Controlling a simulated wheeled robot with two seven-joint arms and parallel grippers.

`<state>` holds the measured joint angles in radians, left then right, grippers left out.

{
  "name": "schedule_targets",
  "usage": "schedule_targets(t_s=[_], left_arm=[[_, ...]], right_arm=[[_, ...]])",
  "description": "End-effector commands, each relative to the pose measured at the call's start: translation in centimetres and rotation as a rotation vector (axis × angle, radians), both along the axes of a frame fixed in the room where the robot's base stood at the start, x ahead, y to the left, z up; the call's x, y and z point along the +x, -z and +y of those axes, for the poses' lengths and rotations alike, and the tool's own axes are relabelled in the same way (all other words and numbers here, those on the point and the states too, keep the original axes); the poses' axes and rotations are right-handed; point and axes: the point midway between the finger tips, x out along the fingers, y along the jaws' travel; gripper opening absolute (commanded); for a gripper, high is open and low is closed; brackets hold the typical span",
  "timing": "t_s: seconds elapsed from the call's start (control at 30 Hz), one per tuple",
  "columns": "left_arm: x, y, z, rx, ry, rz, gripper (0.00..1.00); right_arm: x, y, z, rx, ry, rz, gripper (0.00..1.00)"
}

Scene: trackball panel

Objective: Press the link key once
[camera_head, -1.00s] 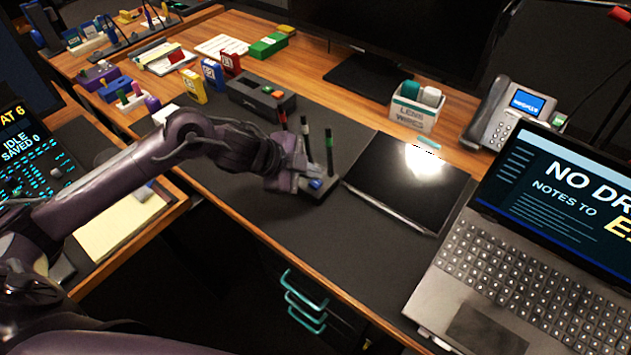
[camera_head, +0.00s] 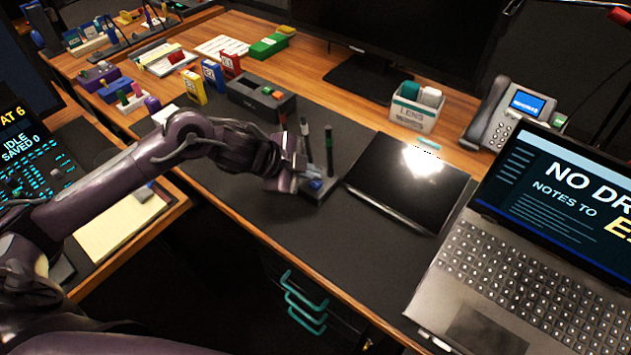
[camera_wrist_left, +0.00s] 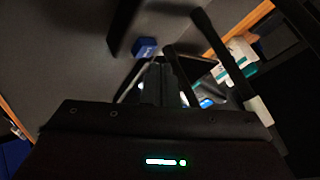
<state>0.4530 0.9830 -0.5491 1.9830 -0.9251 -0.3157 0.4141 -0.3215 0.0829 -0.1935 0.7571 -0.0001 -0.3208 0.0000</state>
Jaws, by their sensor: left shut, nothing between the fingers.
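No key with a readable "link" label shows. My right gripper is out of view.
A black tablet (camera_head: 408,180) lies right of the block. An open laptop (camera_head: 520,270) is at the right, a phone (camera_head: 495,115) behind it. A lit screen (camera_head: 25,150) is at far left. The front mat is clear.

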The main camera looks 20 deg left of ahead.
Motion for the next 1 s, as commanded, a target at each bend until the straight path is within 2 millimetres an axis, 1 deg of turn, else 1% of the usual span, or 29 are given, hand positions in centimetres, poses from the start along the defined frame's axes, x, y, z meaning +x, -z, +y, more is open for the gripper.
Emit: schedule_targets(t_s=[0.63, 1.0], left_arm=[[0.00, 0.02, 0.00, 0.000, 0.000, 0.000, 0.00], [-0.04, 0.88, -0.01, 0.000, 0.001, 0.001, 0.00]], right_arm=[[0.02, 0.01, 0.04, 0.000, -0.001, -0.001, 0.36], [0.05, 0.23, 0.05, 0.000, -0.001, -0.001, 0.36]])
